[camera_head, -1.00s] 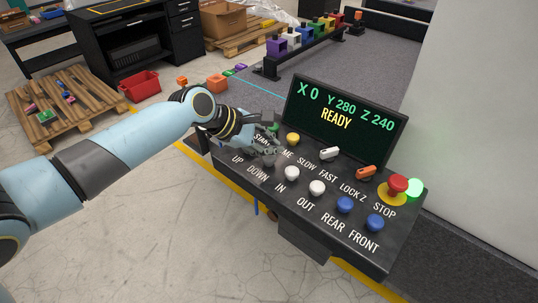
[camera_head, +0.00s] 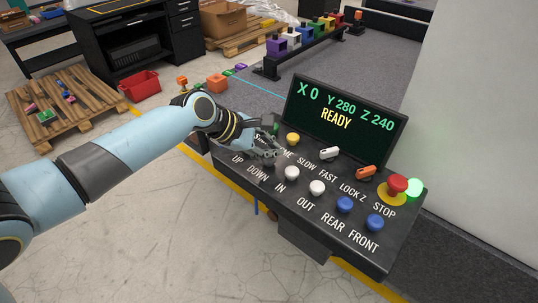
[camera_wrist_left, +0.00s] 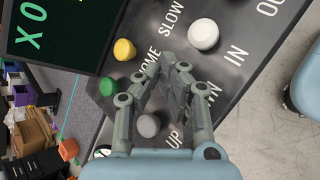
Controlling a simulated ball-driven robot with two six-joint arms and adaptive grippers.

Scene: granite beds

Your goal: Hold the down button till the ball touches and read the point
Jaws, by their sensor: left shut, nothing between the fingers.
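My left gripper (camera_head: 274,154) is shut and empty over the left part of the black control panel (camera_head: 390,257). In the left wrist view its fingertips (camera_wrist_left: 178,76) are over the spot by the partly covered DOWN label. The down button is hidden behind the fingers, so I cannot tell whether they touch it. The grey UP button (camera_wrist_left: 149,126) shows beside the fingers, and the white IN button (camera_wrist_left: 203,33) is past them. The screen (camera_head: 344,121) reads X 0, Y 280, Z 240 and READY. I cannot make out the ball. My right gripper is not in view.
Near the fingers are the green button (camera_wrist_left: 107,87) and yellow HOME button (camera_wrist_left: 124,49). The white OUT button (camera_head: 317,187), blue buttons (camera_head: 344,204) and red STOP button (camera_head: 397,184) sit further right. A green lamp (camera_head: 414,189) is lit by STOP.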

